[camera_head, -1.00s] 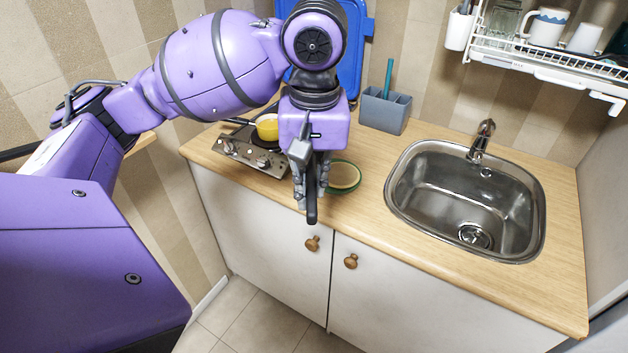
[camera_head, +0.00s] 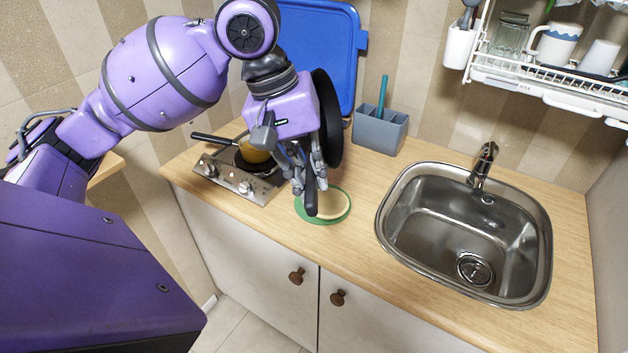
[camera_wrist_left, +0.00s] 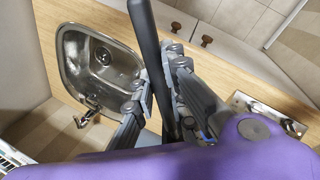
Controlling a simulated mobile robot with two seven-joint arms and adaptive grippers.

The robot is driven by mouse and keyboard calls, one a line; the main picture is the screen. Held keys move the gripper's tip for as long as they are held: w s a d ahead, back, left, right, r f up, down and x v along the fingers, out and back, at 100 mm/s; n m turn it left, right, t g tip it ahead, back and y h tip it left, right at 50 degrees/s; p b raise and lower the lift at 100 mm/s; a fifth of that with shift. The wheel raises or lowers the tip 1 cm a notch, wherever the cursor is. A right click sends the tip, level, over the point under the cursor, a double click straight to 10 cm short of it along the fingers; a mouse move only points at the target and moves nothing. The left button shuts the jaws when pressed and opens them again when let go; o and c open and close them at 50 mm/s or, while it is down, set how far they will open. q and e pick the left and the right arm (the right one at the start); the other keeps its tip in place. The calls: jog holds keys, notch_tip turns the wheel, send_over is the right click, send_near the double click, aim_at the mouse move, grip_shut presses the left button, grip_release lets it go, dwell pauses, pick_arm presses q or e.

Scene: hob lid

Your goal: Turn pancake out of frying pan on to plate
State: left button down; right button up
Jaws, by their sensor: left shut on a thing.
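The frying pan (camera_head: 332,120) is black and tipped up nearly on edge in the head view, above the counter beside my left gripper (camera_head: 307,180). That gripper is shut on the pan's dark handle, which also runs between the fingers in the left wrist view (camera_wrist_left: 147,45). The green-rimmed plate (camera_head: 345,211) lies on the counter just below the gripper, partly hidden by the fingers and handle. Its middle looks pale tan; I cannot tell whether anything lies on it. I cannot make out the pancake. My right gripper is not in view.
A yellow pot (camera_head: 254,150) with a black handle stands on the steel hob (camera_head: 238,180), left of the plate. A blue lid (camera_head: 335,50) stands at the wall, near a grey caddy (camera_head: 380,130). The sink (camera_head: 465,230) is at right, below a dish rack (camera_head: 550,80).

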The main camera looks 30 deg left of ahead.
pick_arm(q)
jog(key=shift+a+r+h, duration=0.15)
jog(key=shift+r+h, duration=0.35)
jog(key=shift+h, duration=0.3)
jog(key=shift+a+r+t+h, duration=0.2)
jog(key=shift+r+t+h, duration=0.25)
jog(key=shift+h, duration=0.45)
jog(key=s+a+r+t+h+b, duration=0.1)
jog(key=a+r+t+h, duration=0.2)
jog(key=h, duration=0.7)
jog(key=shift+s+a+r, duration=0.15)
jog(key=shift+a+r, duration=0.25)
jog(key=shift+a, duration=0.4)
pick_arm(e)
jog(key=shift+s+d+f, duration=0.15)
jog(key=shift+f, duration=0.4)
